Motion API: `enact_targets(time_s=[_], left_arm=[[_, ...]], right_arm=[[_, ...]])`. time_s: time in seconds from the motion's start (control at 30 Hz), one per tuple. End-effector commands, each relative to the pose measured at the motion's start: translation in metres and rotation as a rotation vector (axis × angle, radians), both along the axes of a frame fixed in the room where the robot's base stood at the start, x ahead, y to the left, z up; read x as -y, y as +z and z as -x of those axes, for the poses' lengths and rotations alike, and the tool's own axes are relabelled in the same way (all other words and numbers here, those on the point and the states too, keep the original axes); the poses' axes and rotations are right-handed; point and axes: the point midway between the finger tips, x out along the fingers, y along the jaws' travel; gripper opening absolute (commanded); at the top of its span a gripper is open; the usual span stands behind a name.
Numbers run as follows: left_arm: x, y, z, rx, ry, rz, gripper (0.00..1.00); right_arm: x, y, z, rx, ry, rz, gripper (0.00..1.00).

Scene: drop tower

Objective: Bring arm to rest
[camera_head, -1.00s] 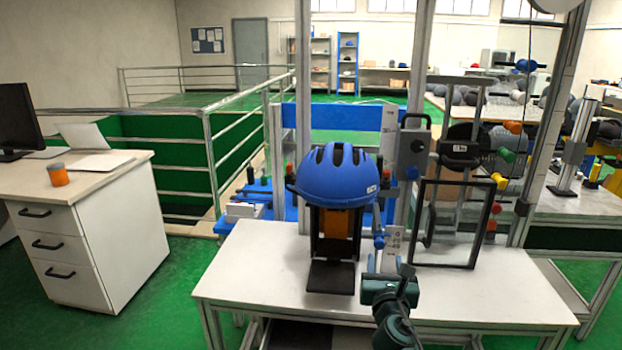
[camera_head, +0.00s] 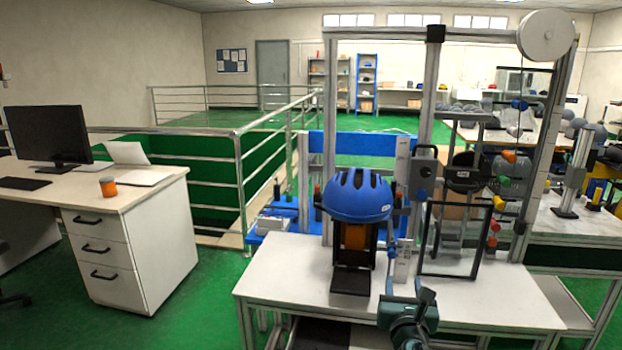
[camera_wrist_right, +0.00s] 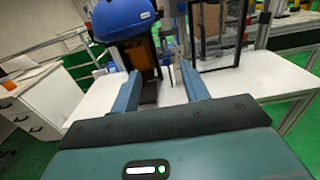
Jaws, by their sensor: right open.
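My right gripper (camera_head: 398,288) is low over the front part of the white table (camera_head: 480,300), to the right of the helmet stand's foot. In the right wrist view its two blue-grey fingers (camera_wrist_right: 159,75) are spread apart with nothing held between them. A blue helmet (camera_head: 357,196) sits upright on a dark stand (camera_head: 352,280). The helmet also shows at the top of the right wrist view (camera_wrist_right: 122,18), beyond the fingers and apart from them. My left gripper is not in view.
A black rectangular frame (camera_head: 425,240) stands on the table, right of the helmet. A metal tower post (camera_head: 426,100) rises behind it. Green floor (camera_head: 200,290) lies open between desk and table.

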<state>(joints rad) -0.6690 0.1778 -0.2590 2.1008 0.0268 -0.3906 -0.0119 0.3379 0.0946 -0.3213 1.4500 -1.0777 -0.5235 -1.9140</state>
Motion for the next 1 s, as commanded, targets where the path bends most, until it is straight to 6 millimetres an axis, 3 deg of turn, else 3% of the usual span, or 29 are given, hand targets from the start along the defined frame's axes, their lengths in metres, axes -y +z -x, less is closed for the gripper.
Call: enact_targets(time_s=[0.1, 0.27, 0.37, 0.5, 0.6, 0.73, 0.83, 1.0], left_arm=[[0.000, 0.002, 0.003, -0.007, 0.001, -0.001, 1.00], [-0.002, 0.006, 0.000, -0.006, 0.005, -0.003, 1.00], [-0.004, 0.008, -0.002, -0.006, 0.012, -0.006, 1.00], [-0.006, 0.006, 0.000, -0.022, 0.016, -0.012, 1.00], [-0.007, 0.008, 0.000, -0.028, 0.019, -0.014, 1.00], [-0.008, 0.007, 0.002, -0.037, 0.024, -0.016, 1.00], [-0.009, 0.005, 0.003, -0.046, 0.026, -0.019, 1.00], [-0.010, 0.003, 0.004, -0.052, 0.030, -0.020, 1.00]], right_arm=[[-0.004, -0.039, 0.032, -0.046, 0.020, -0.307, 0.46], [-0.012, -0.086, 0.081, -0.108, 0.007, -0.778, 0.46], [-0.018, -0.115, 0.122, -0.154, -0.044, -1.131, 0.46], [-0.031, -0.148, 0.195, -0.211, -0.200, -1.727, 0.46], [-0.040, -0.160, 0.248, -0.227, -0.378, -2.149, 0.46], [-0.049, -0.163, 0.300, -0.210, -0.623, -2.569, 0.46], [-0.054, -0.161, 0.325, -0.182, -0.770, -2.771, 0.46], [-0.056, -0.159, 0.340, -0.154, -0.879, -2.905, 0.46]])
